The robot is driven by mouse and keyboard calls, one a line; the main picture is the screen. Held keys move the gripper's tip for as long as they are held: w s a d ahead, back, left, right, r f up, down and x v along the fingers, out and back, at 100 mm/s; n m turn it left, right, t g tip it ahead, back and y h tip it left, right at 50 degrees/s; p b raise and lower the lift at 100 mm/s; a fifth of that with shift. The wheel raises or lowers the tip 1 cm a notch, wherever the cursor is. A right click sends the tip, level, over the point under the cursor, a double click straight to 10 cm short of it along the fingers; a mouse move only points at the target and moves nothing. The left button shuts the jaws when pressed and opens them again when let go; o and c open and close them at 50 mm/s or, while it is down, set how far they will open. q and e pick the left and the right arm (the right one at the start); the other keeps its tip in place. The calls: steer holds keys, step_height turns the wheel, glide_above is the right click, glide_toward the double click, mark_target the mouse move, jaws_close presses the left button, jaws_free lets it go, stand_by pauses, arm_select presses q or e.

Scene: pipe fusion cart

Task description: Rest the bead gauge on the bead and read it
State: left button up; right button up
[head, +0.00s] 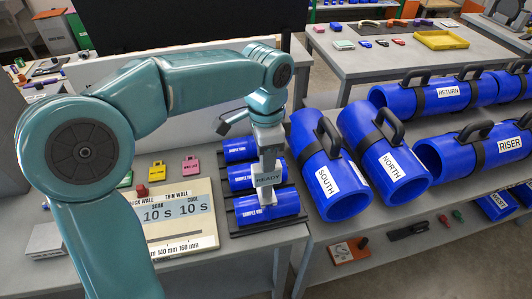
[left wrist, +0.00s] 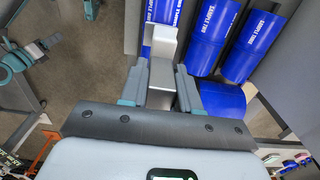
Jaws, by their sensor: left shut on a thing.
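My left gripper (head: 266,184) hangs over the front blue sample pipe (head: 282,207) on the bench. In the left wrist view its two teal fingers (left wrist: 160,88) are shut on a pale metal piece, which looks like the bead gauge (left wrist: 162,45). The gauge's far end overlaps a blue sample pipe (left wrist: 165,14). I cannot tell whether it touches the pipe or hangs just above it. The bead itself and any reading on the gauge cannot be made out. My right gripper is in neither view.
Two more sample pipes (head: 239,148) lie behind the front one on a dark rack. A cream timing board (head: 190,234) lies to the left. Large blue pipes marked SOUTH (head: 339,206) and NORTH (head: 368,135) lie close on the right, their handles sticking up.

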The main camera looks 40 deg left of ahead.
arm_select(q)
steer(key=shift+f, duration=0.35)
steer(key=shift+s+f, duration=0.1)
steer(key=shift+f, duration=0.05)
stand_by(2.8)
steer(key=shift+r+p, duration=0.75)
steer(key=shift+r, duration=0.2)
step_height(320, 180, up, 6)
steer(key=p, duration=0.5)
steer(key=shift+f, duration=0.35)
